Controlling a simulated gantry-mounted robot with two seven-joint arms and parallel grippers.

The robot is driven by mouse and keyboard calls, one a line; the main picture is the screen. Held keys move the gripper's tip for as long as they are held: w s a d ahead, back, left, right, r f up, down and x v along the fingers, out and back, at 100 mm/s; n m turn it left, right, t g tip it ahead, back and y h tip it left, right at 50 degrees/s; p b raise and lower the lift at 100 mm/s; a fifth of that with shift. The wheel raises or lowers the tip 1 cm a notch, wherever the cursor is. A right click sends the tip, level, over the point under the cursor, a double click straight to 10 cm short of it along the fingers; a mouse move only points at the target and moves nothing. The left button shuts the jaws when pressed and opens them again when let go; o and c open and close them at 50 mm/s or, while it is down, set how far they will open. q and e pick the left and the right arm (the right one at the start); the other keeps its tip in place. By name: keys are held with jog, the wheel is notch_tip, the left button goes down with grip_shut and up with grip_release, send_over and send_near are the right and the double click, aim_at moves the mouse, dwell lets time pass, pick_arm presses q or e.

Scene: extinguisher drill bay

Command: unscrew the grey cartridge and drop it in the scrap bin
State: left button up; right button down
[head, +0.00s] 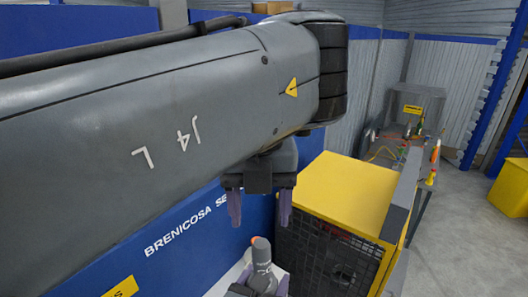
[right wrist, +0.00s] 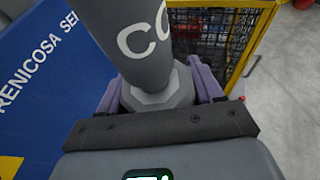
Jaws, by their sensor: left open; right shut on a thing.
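The grey cartridge (head: 262,262) stands low in the middle of the head view, with an orange-red spot at its upper end. In the right wrist view the grey cartridge (right wrist: 125,40) shows large white letters and a wider faceted collar. My right gripper (right wrist: 155,80) is shut on it at the collar, one purple finger on each side. Its far end is cut off in that view. My left gripper (head: 260,216) is open and empty, pointing down above the cartridge and apart from it. I cannot tell which container is the scrap bin.
A yellow-topped cage with black mesh (head: 325,262) stands close on the right. A blue lettered panel (head: 195,215) is behind the grippers. A yellow container (head: 512,187) is at the far right. A cluttered bench (head: 405,150) stands behind, with open floor (head: 455,240) beside it.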

aim_at(259, 241)
pick_arm(q)
notch_tip(259, 241, down, 12)
jog(key=shift+d+r, duration=0.1)
jog(key=shift+r, duration=0.15)
dwell(0.3)
grip_shut()
jog(key=n, duration=1)
jog(key=shift+s+r, duration=0.1)
jog(key=shift+r, duration=0.25)
dwell(0.4)
jog(key=shift+r, duration=0.7)
